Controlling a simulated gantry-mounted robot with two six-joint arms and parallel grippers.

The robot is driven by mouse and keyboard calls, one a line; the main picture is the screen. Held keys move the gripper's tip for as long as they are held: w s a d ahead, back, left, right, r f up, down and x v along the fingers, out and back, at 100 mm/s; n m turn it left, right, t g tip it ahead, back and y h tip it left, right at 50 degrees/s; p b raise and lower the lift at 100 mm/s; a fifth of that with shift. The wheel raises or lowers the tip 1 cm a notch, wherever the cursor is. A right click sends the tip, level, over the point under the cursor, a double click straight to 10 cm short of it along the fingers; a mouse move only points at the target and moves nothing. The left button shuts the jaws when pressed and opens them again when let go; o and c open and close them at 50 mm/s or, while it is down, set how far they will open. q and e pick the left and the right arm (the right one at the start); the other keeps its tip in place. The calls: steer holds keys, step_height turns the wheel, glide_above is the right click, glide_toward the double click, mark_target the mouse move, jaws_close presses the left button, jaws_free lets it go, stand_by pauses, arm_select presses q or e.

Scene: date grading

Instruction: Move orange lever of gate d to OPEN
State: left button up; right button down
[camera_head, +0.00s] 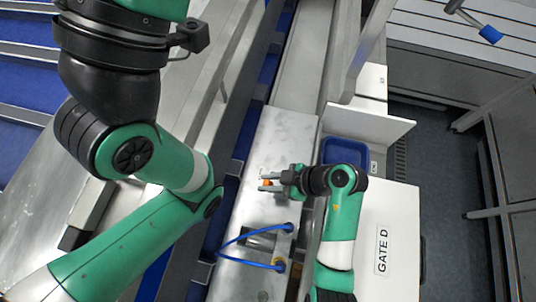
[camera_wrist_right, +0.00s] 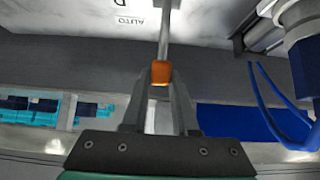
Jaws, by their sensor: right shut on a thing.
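The orange lever (camera_head: 266,183) stands on the metal top of the gate housing (camera_head: 268,140). My right gripper (camera_head: 268,182) reaches in from the right, with its two fingers around the lever. In the right wrist view the lever's orange tip (camera_wrist_right: 161,74) sits between the fingers of my right gripper (camera_wrist_right: 160,90), which is shut on it. Its grey shaft (camera_wrist_right: 165,30) runs up to the panel (camera_wrist_right: 70,30), where an upside-down AUTO label (camera_wrist_right: 130,22) shows. No OPEN mark is readable. My left arm crosses the left of the head view; its gripper is out of view.
A white GATE D sign panel (camera_head: 382,210) lies right of my right arm. Blue hoses (camera_head: 250,232) loop from fittings just below my right gripper. A blue bin (camera_head: 345,150) stands behind my right arm. Metal rails run past the housing on the left.

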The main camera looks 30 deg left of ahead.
steer(key=shift+w+d+r+g+y, duration=0.2)
steer(key=shift+d+r+g+y, duration=0.05)
steer(key=shift+d+y, duration=0.35)
steer(key=shift+w+d+r+g+y, duration=0.15)
steer(key=shift+d+r+g+y, duration=0.1)
steer(key=shift+d+y, duration=0.35)
steer(key=shift+a, duration=0.1)
steer(key=c, duration=0.7)
jaws_free()
steer(key=shift+f, duration=0.1)
steer(key=b+v, duration=0.1)
steer(key=v, duration=1)
steer(key=shift+d, duration=0.3)
